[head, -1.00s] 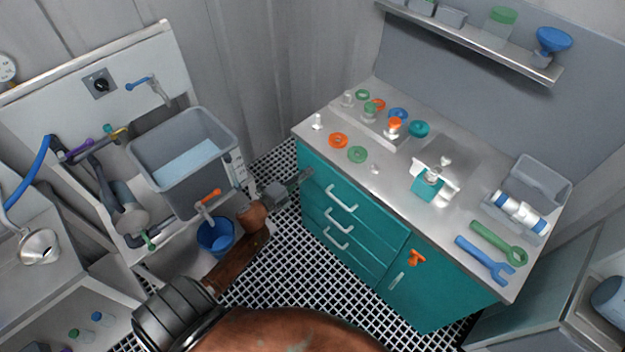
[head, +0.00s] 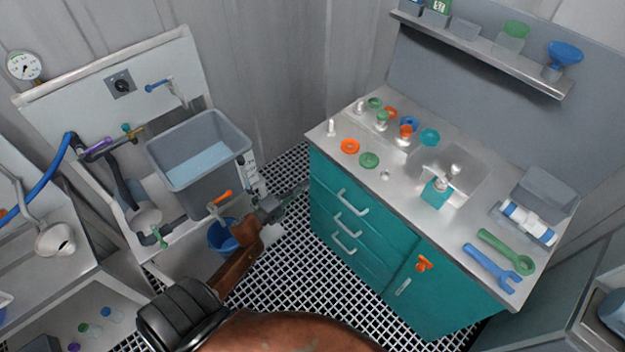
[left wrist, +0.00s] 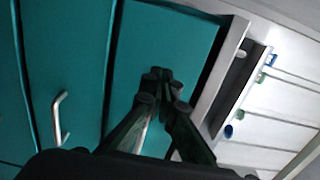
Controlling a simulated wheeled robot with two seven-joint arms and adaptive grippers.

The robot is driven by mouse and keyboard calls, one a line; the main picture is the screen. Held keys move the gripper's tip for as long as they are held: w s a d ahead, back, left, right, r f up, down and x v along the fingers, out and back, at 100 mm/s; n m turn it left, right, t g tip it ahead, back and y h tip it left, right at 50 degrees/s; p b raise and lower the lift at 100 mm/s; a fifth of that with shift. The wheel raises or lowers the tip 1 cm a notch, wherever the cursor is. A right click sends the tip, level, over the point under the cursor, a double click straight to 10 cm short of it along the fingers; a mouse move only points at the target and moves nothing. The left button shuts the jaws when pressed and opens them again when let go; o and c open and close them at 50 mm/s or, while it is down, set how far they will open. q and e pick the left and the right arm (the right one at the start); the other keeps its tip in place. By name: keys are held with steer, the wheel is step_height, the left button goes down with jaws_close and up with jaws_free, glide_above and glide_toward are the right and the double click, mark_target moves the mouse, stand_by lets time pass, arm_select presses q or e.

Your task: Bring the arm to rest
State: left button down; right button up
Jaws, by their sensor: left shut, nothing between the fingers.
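My left arm reaches in from the bottom of the head view. My left gripper (head: 299,190) is over the floor grating, between the grey basin and the front of the teal cabinet. Its fingers point toward the cabinet's left edge. In the left wrist view the fingertips (left wrist: 160,76) are together with nothing between them, in front of a teal panel (left wrist: 190,45). I cannot tell the exact gap to the panel. My right gripper shows in neither view.
The teal cabinet (head: 372,262) has several handles on its front. Its metal top holds a green wrench (head: 505,250), a blue wrench (head: 490,267) and coloured rings. A grey basin (head: 222,190) and a blue bucket (head: 222,238) stand left of the gripper. Floor grating (head: 285,285) lies open below.

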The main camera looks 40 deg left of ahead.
arm_select(q)
steer(key=s, duration=0.6)
steer(key=shift+s+p, duration=0.35)
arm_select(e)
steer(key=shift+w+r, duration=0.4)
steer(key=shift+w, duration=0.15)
arm_select(q)
steer(key=shift+a+f, duration=0.1)
steer(key=shift+f, duration=0.05)
